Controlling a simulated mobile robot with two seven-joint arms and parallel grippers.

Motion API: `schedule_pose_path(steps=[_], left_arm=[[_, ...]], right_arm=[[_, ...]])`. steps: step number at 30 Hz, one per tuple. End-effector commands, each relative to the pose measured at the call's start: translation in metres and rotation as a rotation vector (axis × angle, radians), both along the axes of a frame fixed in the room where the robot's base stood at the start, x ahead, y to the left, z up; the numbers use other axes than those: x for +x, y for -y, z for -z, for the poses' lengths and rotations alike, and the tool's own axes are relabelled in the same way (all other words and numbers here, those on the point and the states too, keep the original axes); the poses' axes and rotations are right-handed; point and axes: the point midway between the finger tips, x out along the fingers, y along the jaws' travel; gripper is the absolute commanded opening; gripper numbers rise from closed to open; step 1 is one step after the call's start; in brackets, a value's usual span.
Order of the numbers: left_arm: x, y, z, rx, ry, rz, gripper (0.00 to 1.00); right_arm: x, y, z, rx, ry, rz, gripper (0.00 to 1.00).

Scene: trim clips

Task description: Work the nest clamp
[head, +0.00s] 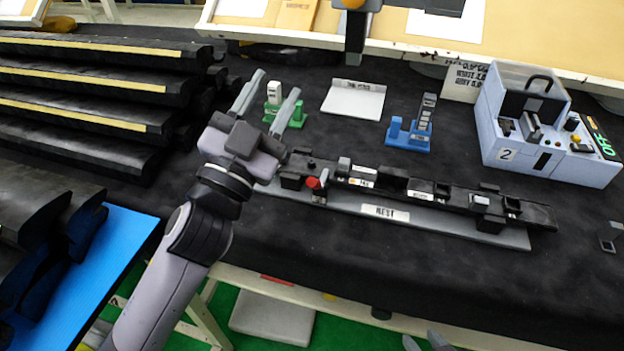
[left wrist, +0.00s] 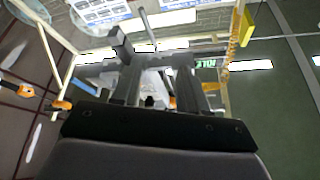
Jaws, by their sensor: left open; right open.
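The nest (head: 388,211) is a long grey base with a black bar-shaped trim (head: 430,193) lying along it. A clamp with a red-tipped lever (head: 313,183) stands near its left end. My left gripper (head: 279,82) is open and empty, above and behind the left end of the nest, its fingers pointing away toward the back. Its fingers also show in the left wrist view (left wrist: 165,88), with nothing visibly held between them. My right gripper (head: 424,341) shows only as two parted fingertips at the bottom edge, in front of the table.
A green stand (head: 293,117) and a blue stand (head: 408,139) hold clips behind the nest. A white plate (head: 354,100) lies between them. A grey-blue box (head: 510,155) marked 2, with a green OFF display, stands right. Black trims are stacked on the left (head: 80,110). The front cloth is clear.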

Motion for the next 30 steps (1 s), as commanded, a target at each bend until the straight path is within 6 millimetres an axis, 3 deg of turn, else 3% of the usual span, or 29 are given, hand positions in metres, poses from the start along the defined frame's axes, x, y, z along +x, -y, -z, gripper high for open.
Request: schedule_pose_path(steps=[1, 3, 7, 11, 16, 20, 23, 27, 30], left_arm=[[-0.004, 0.022, -0.022, 0.038, 0.109, 0.072, 0.43], [-0.016, 0.051, -0.043, 0.096, 0.245, 0.178, 0.43], [-0.046, 0.104, -0.065, 0.241, 0.471, 0.389, 0.43], [-0.077, 0.148, -0.062, 0.437, 0.650, 0.611, 0.43], [-0.105, 0.183, -0.027, 0.768, 0.797, 0.897, 0.43], [-0.107, 0.186, 0.012, 1.076, 0.821, 1.093, 0.43], [-0.097, 0.172, 0.042, 1.341, 0.780, 1.219, 0.43], [-0.067, 0.133, 0.069, 1.726, 0.620, 1.338, 0.43], [-0.046, 0.100, 0.074, 1.952, 0.465, 1.371, 0.43]], right_arm=[[0.000, 0.000, 0.000, 0.000, 0.000, 0.000, 0.43], [0.000, 0.000, 0.000, 0.000, 0.000, 0.000, 0.43], [0.000, 0.000, 0.000, 0.000, 0.000, 0.000, 0.43], [0.000, 0.000, 0.000, 0.000, 0.000, 0.000, 0.43], [0.000, 0.000, 0.000, 0.000, 0.000, 0.000, 0.43], [0.000, 0.000, 0.000, 0.000, -0.001, 0.000, 0.43], [0.000, 0.000, 0.000, 0.000, -0.001, 0.000, 0.43], [0.000, 0.000, 0.000, 0.000, -0.001, 0.000, 0.43], [0.000, 0.000, 0.000, 0.000, 0.000, 0.000, 0.43]])
